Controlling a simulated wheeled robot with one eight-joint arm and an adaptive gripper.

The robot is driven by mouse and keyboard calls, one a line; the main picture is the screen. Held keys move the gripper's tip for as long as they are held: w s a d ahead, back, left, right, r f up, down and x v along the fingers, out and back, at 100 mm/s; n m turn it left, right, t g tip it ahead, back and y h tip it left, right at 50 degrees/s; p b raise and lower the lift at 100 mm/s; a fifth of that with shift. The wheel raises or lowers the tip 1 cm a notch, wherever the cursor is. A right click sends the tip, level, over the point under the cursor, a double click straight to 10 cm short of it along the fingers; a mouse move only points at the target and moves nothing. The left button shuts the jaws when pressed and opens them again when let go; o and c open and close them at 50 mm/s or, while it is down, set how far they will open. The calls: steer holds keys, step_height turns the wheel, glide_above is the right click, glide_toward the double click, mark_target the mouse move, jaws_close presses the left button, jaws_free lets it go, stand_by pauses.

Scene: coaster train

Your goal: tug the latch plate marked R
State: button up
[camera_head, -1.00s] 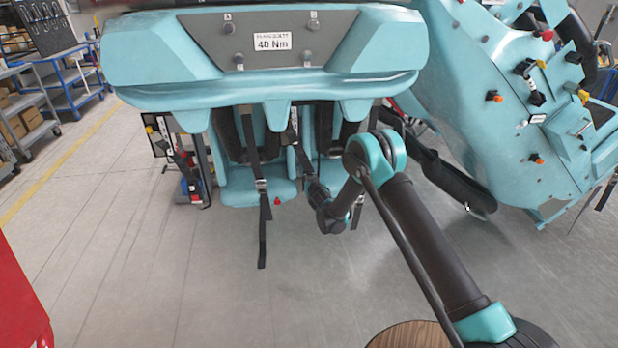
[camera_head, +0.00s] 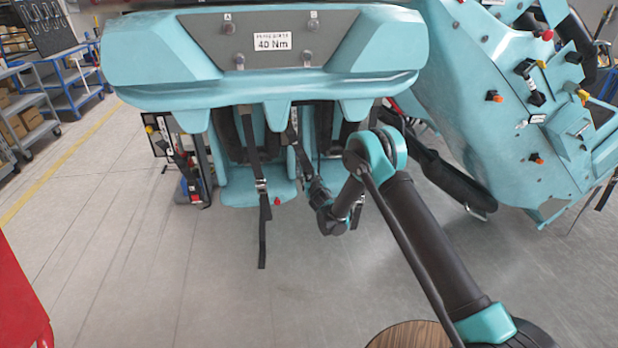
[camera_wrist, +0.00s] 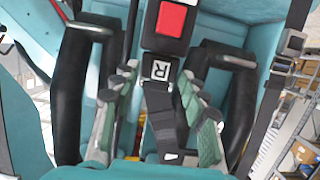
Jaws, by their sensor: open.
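The latch plate marked R (camera_wrist: 161,71) shows in the wrist view as a white tag with a black R. It sits just below a black buckle with a red button (camera_wrist: 171,19). A black strap (camera_wrist: 163,115) hangs down from the plate. My gripper (camera_wrist: 158,82) is open, with one finger on each side of the strap, and its tips are near the plate. I cannot tell whether either finger touches it. In the head view my arm reaches under the teal car front to the seats, and the plate cannot be made out there.
Black padded restraints (camera_wrist: 75,95) stand on both sides in the wrist view. In the head view a loose strap (camera_head: 263,225) hangs in front of the teal seat (camera_head: 238,188). A teal car body (camera_head: 500,110) stands at right. The floor at left is open.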

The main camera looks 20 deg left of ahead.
steer(key=v, duration=1.1)
steer(key=w+d+r+m+h, duration=0.1)
steer(key=w+d+r+h, duration=0.1)
steer(key=d+r, duration=0.5)
steer(key=w+d+r+m+h, duration=0.2)
steer(key=d, duration=0.9)
steer(key=s+d+r+m+g+h, duration=0.1)
steer(key=s+d+r+g+h, duration=0.15)
steer(key=d, duration=0.65)
steer(key=s+d+r+m+g+h, duration=0.1)
steer(key=s+d+r, duration=0.25)
steer(key=d, duration=0.55)
steer(key=s+d+r+g, duration=0.1)
steer(key=s+d+g, duration=0.1)
steer(key=s+d, duration=1.15)
steer(key=s+d+f+g, duration=0.1)
steer(key=s+d, duration=0.1)
steer(key=s, duration=0.7)
steer(key=s+d+f+m+g, duration=0.1)
steer(key=s+d+f+g, duration=0.1)
steer(key=s, duration=0.6)
steer(key=shift+s+d, duration=0.4)
steer(key=shift+d, duration=0.15)
steer(key=shift+f, duration=0.15)
